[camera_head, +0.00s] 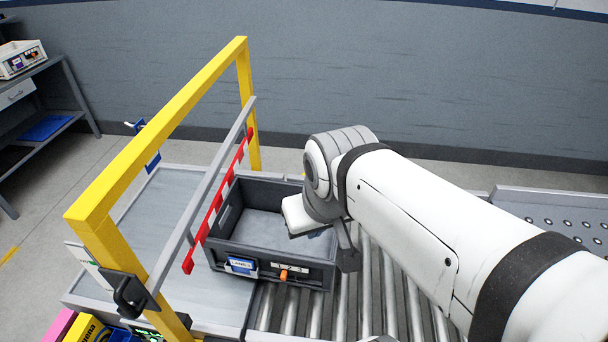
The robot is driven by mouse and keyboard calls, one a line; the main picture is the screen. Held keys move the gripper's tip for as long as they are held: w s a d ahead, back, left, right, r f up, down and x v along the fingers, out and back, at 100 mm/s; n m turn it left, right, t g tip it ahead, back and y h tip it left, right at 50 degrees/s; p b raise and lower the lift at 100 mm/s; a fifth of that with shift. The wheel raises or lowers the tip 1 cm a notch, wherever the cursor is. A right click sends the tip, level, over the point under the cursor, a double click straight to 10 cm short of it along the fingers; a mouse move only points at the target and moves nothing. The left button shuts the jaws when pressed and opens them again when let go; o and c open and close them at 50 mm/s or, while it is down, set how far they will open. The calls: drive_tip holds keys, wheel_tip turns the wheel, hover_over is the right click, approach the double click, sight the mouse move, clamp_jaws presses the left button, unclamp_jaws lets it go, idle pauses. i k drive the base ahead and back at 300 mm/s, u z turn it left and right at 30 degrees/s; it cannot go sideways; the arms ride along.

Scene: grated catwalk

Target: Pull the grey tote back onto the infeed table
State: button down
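The grey tote (219,256) is a dark open box, and its inside looks empty. It stands upright, partly on the rollers (364,292), with its left side near or under a red-toothed bar. Its front wall carries a blue-and-white label and an orange clip. My gripper (336,240) is at the tote's right wall, pointing down. One dark finger shows just outside that wall. The other finger is mostly hidden by my wrist, so I cannot tell whether it grips the wall. Which surface is the infeed table is not marked.
A yellow frame (160,115) with a grey bar and red strips (222,200) spans the line at the tote's left. Beyond it lies a flat grey plate (160,225). A perforated grey surface (560,215) is at right. A bench (40,100) stands far left.

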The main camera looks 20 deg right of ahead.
sight(260, 237)
drive_tip(key=u, duration=2.2)
drive_tip(key=k, duration=0.75)
drive_tip(key=z, duration=0.9)
drive_tip(key=i, duration=1)
drive_tip(key=u, duration=0.05)
